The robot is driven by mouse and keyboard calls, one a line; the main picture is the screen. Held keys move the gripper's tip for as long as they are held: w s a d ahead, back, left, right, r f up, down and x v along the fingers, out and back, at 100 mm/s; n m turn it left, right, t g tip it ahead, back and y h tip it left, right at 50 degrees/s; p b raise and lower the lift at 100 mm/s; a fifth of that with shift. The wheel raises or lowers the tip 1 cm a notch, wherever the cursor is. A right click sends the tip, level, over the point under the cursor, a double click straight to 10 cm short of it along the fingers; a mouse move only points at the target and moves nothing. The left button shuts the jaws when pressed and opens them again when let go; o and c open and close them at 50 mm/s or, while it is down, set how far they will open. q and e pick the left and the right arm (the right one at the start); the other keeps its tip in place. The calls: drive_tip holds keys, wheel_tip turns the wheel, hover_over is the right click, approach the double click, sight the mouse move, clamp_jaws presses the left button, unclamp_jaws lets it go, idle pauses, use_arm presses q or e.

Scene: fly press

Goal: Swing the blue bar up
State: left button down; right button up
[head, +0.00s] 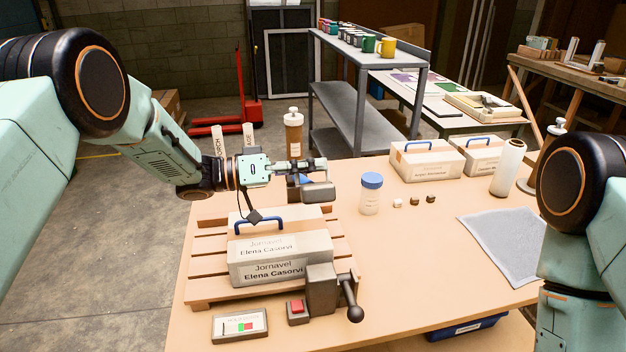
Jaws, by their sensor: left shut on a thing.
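My left gripper (312,167) reaches in from the left above the back of a wooden pallet. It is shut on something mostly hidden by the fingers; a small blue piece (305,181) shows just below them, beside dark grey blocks. I cannot tell its full shape. A blue bar-like handle (268,217) arches over the top of the pale case labelled Jornavel Elena Casorvi (280,268). A black part of my left wrist hangs in front of that handle. My right arm shows at the right edge; its gripper is out of frame.
The pallet (205,262) bears the case. A dark crank unit (321,290), a red button box (297,312) and a gauge panel (239,325) stand at the front. A blue-lidded jar (371,195), a brown bottle (294,137) and a grey cloth (512,245) are on the table.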

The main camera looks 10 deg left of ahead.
use_arm(q)
drive_tip(key=shift+w+a+r+p, duration=0.15)
drive_tip(key=shift+w+a+r, duration=0.05)
drive_tip(key=shift+w+r, duration=0.55)
drive_tip(key=shift+w+a+r+p, duration=0.15)
drive_tip(key=shift+w+a+r, duration=0.05)
drive_tip(key=shift+w+r, duration=0.55)
drive_tip(key=shift+s+r, duration=0.1)
drive_tip(key=c, duration=1.4)
unclamp_jaws()
drive_tip(key=shift+d, duration=0.1)
drive_tip(key=shift+c, duration=0.2)
drive_tip(key=v, duration=1.2)
